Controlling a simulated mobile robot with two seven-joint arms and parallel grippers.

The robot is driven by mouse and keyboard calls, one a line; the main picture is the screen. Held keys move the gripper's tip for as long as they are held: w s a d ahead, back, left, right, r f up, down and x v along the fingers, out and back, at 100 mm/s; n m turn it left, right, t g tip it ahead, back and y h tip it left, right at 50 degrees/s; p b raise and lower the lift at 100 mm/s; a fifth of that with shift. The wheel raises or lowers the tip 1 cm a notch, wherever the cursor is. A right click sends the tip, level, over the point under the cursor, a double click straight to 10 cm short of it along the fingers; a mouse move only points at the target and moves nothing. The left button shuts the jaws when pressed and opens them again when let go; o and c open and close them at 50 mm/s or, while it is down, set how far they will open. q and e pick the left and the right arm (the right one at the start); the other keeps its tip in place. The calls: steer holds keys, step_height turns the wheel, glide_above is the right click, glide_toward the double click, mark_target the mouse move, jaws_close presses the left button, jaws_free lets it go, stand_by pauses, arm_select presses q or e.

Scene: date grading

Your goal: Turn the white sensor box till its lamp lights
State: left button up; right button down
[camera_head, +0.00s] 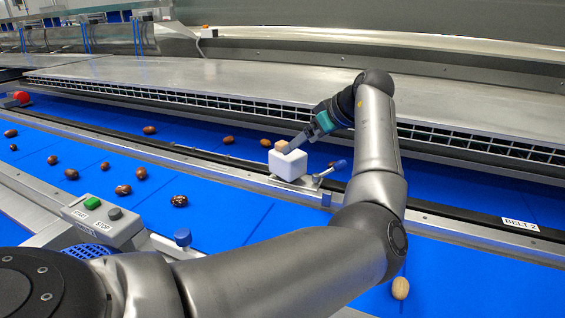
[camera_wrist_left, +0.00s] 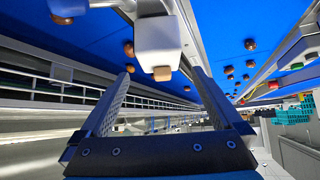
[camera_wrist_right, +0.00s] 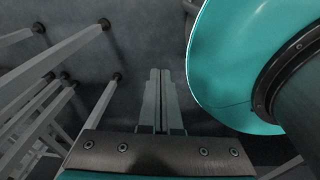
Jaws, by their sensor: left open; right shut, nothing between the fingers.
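My left gripper (camera_head: 293,147) reaches in from the upper right, fingertips close to the tan block. In the left wrist view the white box (camera_wrist_left: 158,38) and tan block (camera_wrist_left: 162,74) lie ahead, between the lines of the open fingers (camera_wrist_left: 161,74); I cannot tell whether they touch. My right gripper (camera_wrist_right: 160,72) is shut and empty, away from the box.
A blue-knobbed clamp lever (camera_head: 340,165) stands just right of the box. Several dates (camera_head: 123,190) lie on the blue belt. A START/STOP control box (camera_head: 104,221) is at the front left. A slotted metal ledge (camera_head: 250,100) runs behind. Grey legs (camera_wrist_right: 70,50) stand near my right gripper.

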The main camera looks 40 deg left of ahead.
mark_target(282, 158)
arm_select(q)
steer(key=b+x, duration=0.2)
steer(key=x, duration=0.8)
steer(key=shift+d, duration=0.1)
steer(key=shift+w+a+f, duration=0.1)
steer(key=shift+a+f, duration=0.25)
arm_select(e)
steer(key=shift+t, duration=0.4)
steer(key=w, duration=0.1)
steer(key=w+d+f, duration=0.1)
steer(key=w+f, duration=0.1)
steer(key=shift+w+d, duration=0.3)
steer(key=shift+d, duration=0.1)
arm_select(q)
steer(key=c, duration=1.2)
arm_select(e)
steer(key=shift+s+d, duration=0.1)
steer(key=shift+s, duration=0.3)
